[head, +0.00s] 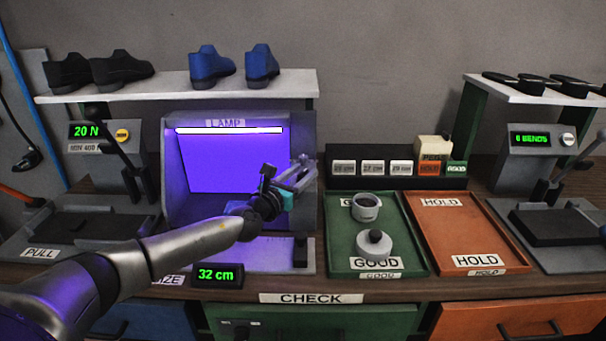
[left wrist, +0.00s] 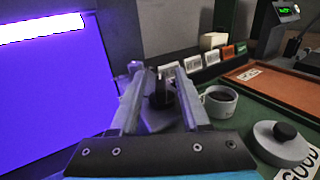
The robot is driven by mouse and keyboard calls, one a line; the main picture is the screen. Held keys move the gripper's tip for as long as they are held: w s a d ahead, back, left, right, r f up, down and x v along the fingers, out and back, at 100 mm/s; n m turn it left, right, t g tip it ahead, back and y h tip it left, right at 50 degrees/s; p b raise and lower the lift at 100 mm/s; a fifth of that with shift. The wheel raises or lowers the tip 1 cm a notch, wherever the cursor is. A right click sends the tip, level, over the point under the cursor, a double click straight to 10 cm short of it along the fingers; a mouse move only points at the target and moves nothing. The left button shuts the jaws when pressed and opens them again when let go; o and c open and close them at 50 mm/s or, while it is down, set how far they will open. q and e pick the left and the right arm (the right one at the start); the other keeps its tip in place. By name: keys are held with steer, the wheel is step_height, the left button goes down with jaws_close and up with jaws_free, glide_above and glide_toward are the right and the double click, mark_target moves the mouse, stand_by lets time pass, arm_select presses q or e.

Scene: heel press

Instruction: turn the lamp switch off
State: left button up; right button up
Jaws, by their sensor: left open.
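My left gripper (head: 306,170) is open at the booth's right edge. In the left wrist view, a dark upright peg on a dark base (left wrist: 161,98), which looks like the lamp switch, shows between the open fingers (left wrist: 162,75). I cannot tell whether the fingers touch it. In the head view my gripper hides that spot. My right gripper is not in view.
Right of the booth, a green GOOD tray (head: 340,240) holds a cup (head: 365,207) and a knobbed round weight (head: 374,243). Beyond it is an empty orange HOLD tray (head: 455,230). A black rack of cards (head: 345,182) stands behind. Shoes (head: 205,66) line the shelf above.

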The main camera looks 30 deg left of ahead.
arm_select(q)
steer(key=shift+w, duration=0.35)
jaws_close()
stand_by(0.5)
